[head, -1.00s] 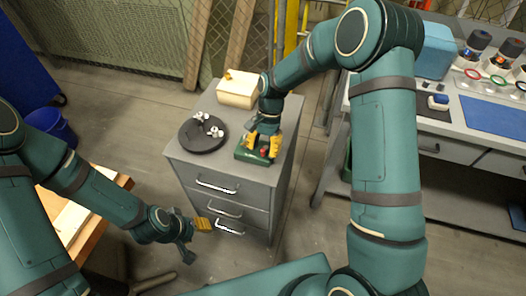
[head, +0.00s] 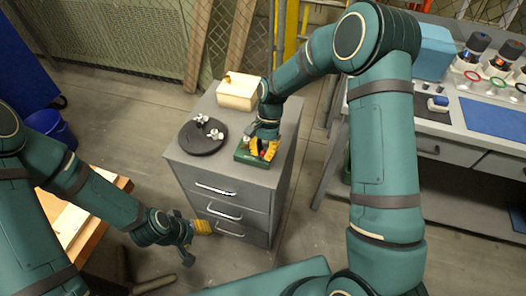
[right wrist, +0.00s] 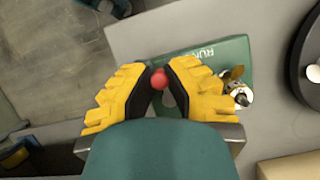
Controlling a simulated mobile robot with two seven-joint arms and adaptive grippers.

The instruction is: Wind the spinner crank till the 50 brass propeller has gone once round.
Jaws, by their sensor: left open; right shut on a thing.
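The spinner has a green base (head: 243,157) on top of the grey drawer cabinet. In the right wrist view its base (right wrist: 236,52) carries partly hidden lettering, and its red crank knob (right wrist: 158,79) shows between my fingers. A brass propeller (right wrist: 234,75) sits by a silvery part at the base's right side; its number cannot be read. My right gripper (right wrist: 157,86) is shut on the red knob, its yellow fingers on either side; the crank arm is mostly hidden. My left gripper (head: 196,241) is open and empty, low in front of the drawers, apart from the spinner.
A dark round tray (head: 203,150) with silvery propeller-like parts stands left of the spinner on the cabinet (head: 232,178). A cream box (head: 238,94) stands behind. A workbench with jars and a blue mat (head: 492,115) is at right. A wooden table edge is at lower left.

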